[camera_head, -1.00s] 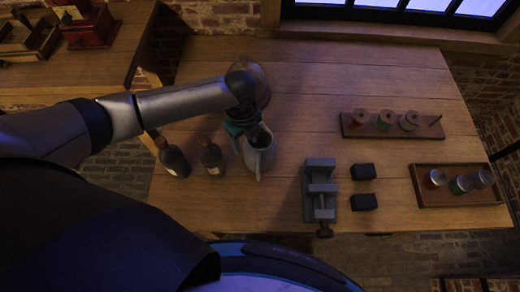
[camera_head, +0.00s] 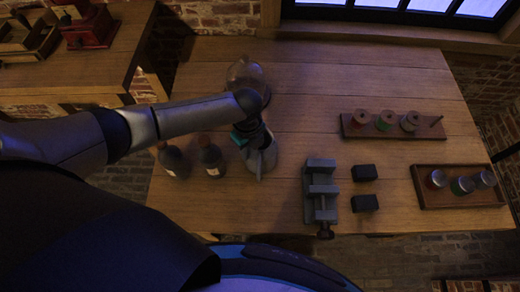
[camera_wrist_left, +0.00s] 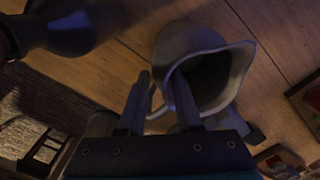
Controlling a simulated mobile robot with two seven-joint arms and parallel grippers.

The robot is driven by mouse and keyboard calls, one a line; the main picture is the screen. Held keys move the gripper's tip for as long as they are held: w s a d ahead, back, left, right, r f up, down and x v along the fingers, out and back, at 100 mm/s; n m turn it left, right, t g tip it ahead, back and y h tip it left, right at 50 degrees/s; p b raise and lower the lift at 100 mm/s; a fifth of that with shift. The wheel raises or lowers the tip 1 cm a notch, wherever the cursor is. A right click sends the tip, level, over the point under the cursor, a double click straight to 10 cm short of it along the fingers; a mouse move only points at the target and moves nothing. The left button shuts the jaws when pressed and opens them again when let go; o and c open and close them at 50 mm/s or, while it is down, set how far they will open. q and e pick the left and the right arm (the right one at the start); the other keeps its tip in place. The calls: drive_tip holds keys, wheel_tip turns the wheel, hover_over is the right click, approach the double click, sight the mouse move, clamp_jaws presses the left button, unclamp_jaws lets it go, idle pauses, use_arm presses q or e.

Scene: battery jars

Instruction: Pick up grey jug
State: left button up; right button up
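The grey jug (camera_head: 262,160) stands on the wooden table, to the right of two dark bottles. My left gripper (camera_head: 252,141) is right at the jug's top and hides part of it. In the left wrist view the jug (camera_wrist_left: 181,45) shows its wide dark mouth. The two fingers of my left gripper (camera_wrist_left: 160,98) are apart there. The right finger overlaps the mouth and the left finger is outside the jug, with part of the near rim between them. I cannot tell whether they touch it. My right gripper is not in view.
Two dark bottles (camera_head: 211,157) (camera_head: 172,160) stand left of the jug. A glass dome (camera_head: 247,76) stands behind it. A grey vise (camera_head: 320,190) and two black blocks (camera_head: 364,173) (camera_head: 364,203) are to the right. A spool rack (camera_head: 391,126) and a tray (camera_head: 462,202) lie further right.

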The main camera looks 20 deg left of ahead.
use_arm(q)
clamp_jaws()
drive_tip(key=shift+w, duration=0.1)
idle(0.9)
